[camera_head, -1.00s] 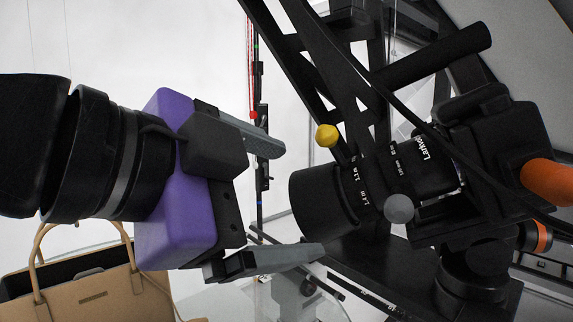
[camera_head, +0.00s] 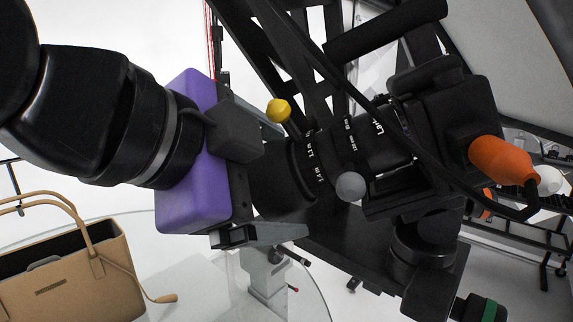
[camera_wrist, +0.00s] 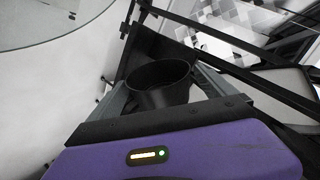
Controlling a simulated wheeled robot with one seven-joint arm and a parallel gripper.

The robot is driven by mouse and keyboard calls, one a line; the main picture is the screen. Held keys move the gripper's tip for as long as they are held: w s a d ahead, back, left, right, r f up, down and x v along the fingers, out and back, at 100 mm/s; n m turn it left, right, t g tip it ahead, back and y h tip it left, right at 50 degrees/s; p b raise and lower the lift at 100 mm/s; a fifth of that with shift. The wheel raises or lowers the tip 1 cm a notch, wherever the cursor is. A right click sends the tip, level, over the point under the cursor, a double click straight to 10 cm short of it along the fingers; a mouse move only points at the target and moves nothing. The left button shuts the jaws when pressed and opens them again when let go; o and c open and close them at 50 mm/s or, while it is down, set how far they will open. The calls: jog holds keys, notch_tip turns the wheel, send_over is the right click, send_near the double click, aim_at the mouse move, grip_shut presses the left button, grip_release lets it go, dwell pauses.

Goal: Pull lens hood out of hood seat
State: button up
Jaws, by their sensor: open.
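The lens hood (camera_head: 277,182) is the black cylinder at the front of the camera lens (camera_head: 335,155), with white distance marks behind it. The yellow knob (camera_head: 278,110) and grey knob (camera_head: 350,186) sit on the lens. My gripper (camera_head: 288,180), with a purple body and grey fingers, is open. Its fingers lie on either side of the hood, one above and one below in the head view. In the wrist view the hood (camera_wrist: 160,84) shows its open round mouth between the fingers. I cannot tell whether either finger touches it. The hood seat is not clearly visible.
A black frame (camera_head: 300,70) and a cable cross close behind and over the lens. An orange handle (camera_head: 500,158) is at the right. A tan handbag (camera_head: 70,275) stands on a glass table (camera_head: 200,285) at lower left.

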jog(key=c, duration=1.4)
jog(key=shift+w+a+f, duration=0.15)
jog(key=shift+a+f, duration=0.3)
jog(key=shift+a, duration=0.35)
jog(key=shift+w+a+f, duration=0.15)
jog(key=shift+a+f, duration=0.25)
jog(key=shift+a, duration=0.4)
